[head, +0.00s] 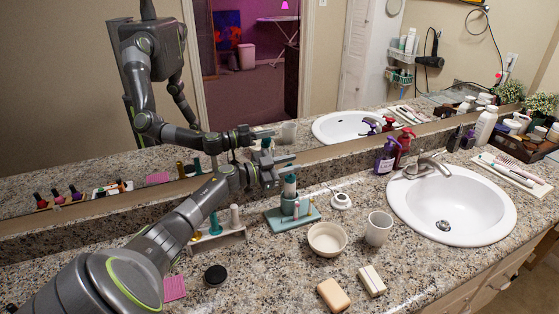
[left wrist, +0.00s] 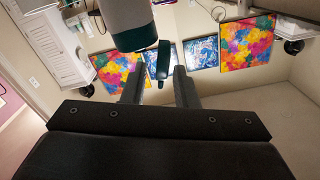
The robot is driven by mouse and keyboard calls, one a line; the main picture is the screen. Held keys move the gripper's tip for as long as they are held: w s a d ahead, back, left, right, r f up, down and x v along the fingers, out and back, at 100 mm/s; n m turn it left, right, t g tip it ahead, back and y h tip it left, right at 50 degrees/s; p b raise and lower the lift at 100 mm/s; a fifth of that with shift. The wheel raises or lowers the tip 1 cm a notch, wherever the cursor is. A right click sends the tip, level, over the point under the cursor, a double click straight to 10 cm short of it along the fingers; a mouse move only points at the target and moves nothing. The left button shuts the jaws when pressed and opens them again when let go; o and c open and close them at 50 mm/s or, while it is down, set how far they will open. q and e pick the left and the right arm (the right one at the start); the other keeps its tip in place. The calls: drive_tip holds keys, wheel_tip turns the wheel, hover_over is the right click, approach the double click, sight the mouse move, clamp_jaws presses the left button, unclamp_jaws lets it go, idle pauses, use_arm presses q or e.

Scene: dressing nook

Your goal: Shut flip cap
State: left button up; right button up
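A bottle (head: 289,187) with a pale body and dark green top stands upright in a teal stand (head: 293,220) on the counter. In the left wrist view its grey-white body (left wrist: 124,12) and dark green cap (left wrist: 134,39) hang from the top edge. A dark green lid flap (left wrist: 163,60) sticks out beside the cap, so it looks open. My left gripper (head: 284,166) is at the bottle's top. Its two fingers (left wrist: 158,82) are apart, with the flap between their tips in the picture; contact is unclear. My right gripper is not visible.
A bowl (head: 327,239), a cup (head: 378,228), soaps (head: 334,295) and a white round item (head: 341,201) lie right of the stand. A rack with bottles (head: 217,238) stands left. The sink (head: 451,204) is farther right. The mirror behind reflects my arm.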

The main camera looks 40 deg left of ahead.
use_arm(q)
drive_tip(key=b+v, duration=0.2)
drive_tip(key=v, duration=1.5)
drive_tip(key=shift+s+a, duration=0.1)
drive_tip(key=shift+s, duration=0.05)
drive_tip(key=shift+f, duration=0.1)
drive_tip(key=x, duration=1.7)
drive_tip(key=shift+w+p, duration=0.2)
drive_tip(key=shift+p, duration=0.1)
clamp_jaws()
